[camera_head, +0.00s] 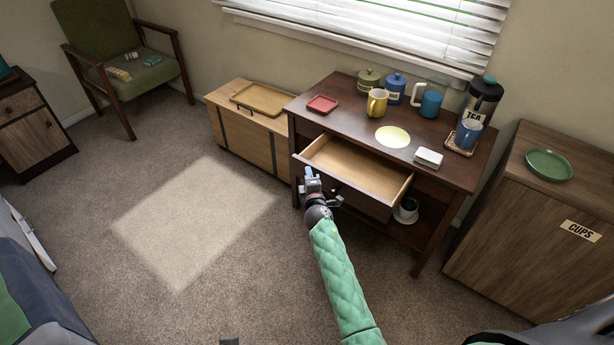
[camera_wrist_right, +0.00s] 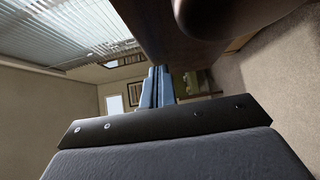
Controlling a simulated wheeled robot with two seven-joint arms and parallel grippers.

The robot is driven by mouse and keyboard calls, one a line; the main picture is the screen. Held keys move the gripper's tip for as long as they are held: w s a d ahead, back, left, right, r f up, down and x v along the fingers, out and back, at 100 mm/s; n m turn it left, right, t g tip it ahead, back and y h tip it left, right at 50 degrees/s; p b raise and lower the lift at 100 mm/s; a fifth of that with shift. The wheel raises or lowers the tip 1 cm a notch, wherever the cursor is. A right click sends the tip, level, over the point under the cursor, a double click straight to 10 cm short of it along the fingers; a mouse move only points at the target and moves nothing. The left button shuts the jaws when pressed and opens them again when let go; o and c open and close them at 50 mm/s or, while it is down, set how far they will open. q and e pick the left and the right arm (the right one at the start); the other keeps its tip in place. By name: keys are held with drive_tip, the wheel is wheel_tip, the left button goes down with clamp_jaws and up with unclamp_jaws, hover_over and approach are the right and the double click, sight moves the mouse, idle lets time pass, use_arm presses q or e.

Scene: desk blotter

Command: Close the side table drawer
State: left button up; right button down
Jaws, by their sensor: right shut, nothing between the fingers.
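The dark wooden side table (camera_head: 440,178) stands under the window, and its drawer (camera_head: 342,158) is pulled out and looks empty inside. My right gripper (camera_head: 311,177) is at the left end of the drawer front, on the near side. Its blue fingers are together with nothing between them, also in the right wrist view (camera_wrist_right: 158,88). I cannot tell whether they touch the drawer. In the wrist view a dark brown wooden surface fills the top, close to the fingers. My left gripper is not in view.
The table top holds a red tray (camera_head: 322,104), a yellow mug (camera_head: 377,103), canisters and a dark jar (camera_head: 482,98). A white pot (camera_head: 406,210) sits on the lower shelf. A wooden chest (camera_head: 243,141) is at left, a cabinet (camera_head: 530,235) at right. Carpet is clear at left.

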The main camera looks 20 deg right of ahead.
drive_tip(key=w+d, duration=0.4)
drive_tip(key=d, duration=0.1)
drive_tip(key=w+d+b, duration=0.1)
drive_tip(key=w+d, duration=0.1)
drive_tip(key=d, duration=0.1)
drive_tip(key=shift+w, duration=0.15)
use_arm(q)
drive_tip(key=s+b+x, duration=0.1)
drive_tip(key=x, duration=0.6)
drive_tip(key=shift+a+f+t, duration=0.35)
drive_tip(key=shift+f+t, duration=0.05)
use_arm(e)
hover_over(335, 162)
